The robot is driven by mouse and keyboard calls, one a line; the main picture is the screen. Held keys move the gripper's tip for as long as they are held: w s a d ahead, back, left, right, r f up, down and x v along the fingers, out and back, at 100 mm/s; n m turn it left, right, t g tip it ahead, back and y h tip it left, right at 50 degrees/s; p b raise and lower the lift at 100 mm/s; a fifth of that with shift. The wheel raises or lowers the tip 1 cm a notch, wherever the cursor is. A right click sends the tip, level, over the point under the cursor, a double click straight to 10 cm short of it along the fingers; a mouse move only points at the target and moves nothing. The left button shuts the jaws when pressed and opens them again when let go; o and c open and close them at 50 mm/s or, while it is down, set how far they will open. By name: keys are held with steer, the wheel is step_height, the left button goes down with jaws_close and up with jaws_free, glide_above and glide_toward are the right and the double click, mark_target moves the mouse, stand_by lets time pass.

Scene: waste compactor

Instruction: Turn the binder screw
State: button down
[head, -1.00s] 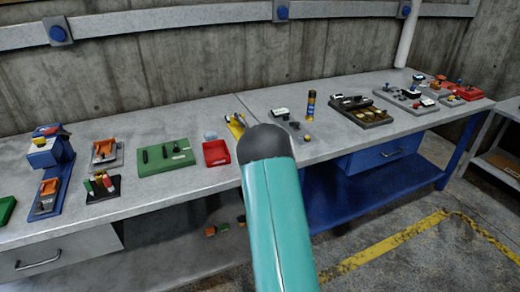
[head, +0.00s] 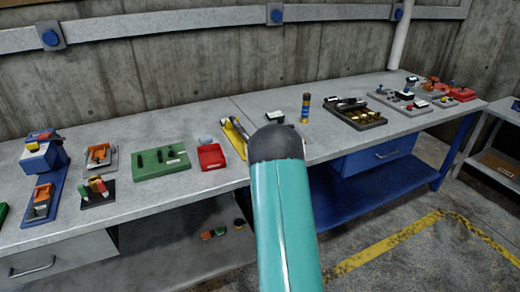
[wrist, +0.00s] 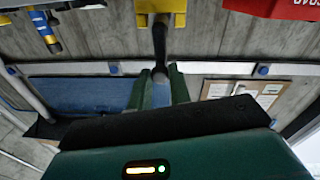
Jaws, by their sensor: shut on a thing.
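A yellow fixture (head: 235,135) lies near the middle of the bench, just left of my teal arm. In the wrist view a yellow block (wrist: 162,6) shows at the top edge, probably the same fixture. A dark rod (wrist: 160,42), which looks like the binder screw, runs from this block toward my gripper (wrist: 159,80). My green fingers are shut on the rod, with a grey-blue part of it between them. In the head view my gripper is hidden behind my arm. Whether the screw has turned cannot be told.
A red tray (head: 211,157) and a green board (head: 161,162) lie left of the yellow fixture. A spray-can-like cylinder (head: 306,108) stands to the right, near a dark tray (head: 358,119). Small blocks (head: 221,232) lie below the bench.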

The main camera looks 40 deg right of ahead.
steer(key=c, duration=1.3)
jaws_free()
steer(key=shift+s, duration=0.1)
steer(key=v, duration=1.3)
steer(key=shift+s, duration=0.3)
steer(key=shift+a, duration=0.15)
steer(key=w+a+r+g+y, duration=0.1)
steer(key=a+r+g, duration=0.2)
steer(key=a+r, duration=0.4)
steer(key=w+a+r+g, duration=0.15)
steer(key=a+r, duration=0.35)
steer(key=a, duration=0.5)
steer(key=s+a+r+n+g+y, duration=0.1)
steer(key=s+a+r+g+y, duration=0.2)
steer(key=s+a, duration=1.9)
steer(key=s+g+y, duration=0.1)
steer(key=g+y, duration=0.1)
steer(key=g, duration=0.2)
steer(key=shift+a+r+n, duration=0.15)
steer(key=shift+a+n, duration=0.15)
steer(key=shift+n, duration=0.1)
